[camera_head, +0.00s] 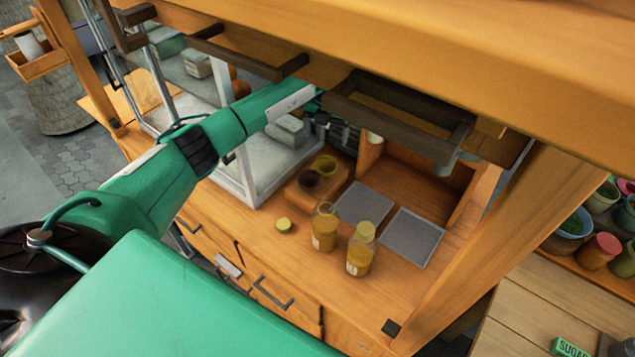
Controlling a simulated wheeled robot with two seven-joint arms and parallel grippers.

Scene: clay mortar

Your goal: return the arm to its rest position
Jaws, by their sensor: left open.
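My left arm, in green with a black joint, reaches in from the left across the wooden stall. My left gripper (343,132) is at its far end, dark and small, under the stall's upper shelf and above the back of the counter. It is open, and I see nothing held in it; its fingertips are partly hidden. My right arm and gripper are not in view.
On the counter stand a jar without a lid (324,232), a lidded jar (360,256), a loose lid (284,225), two grey mats (413,238) and a wooden holder with cups (317,181). A glass-sided case (243,185) stands left. The dark overhead shelf (395,112) is close above my gripper.

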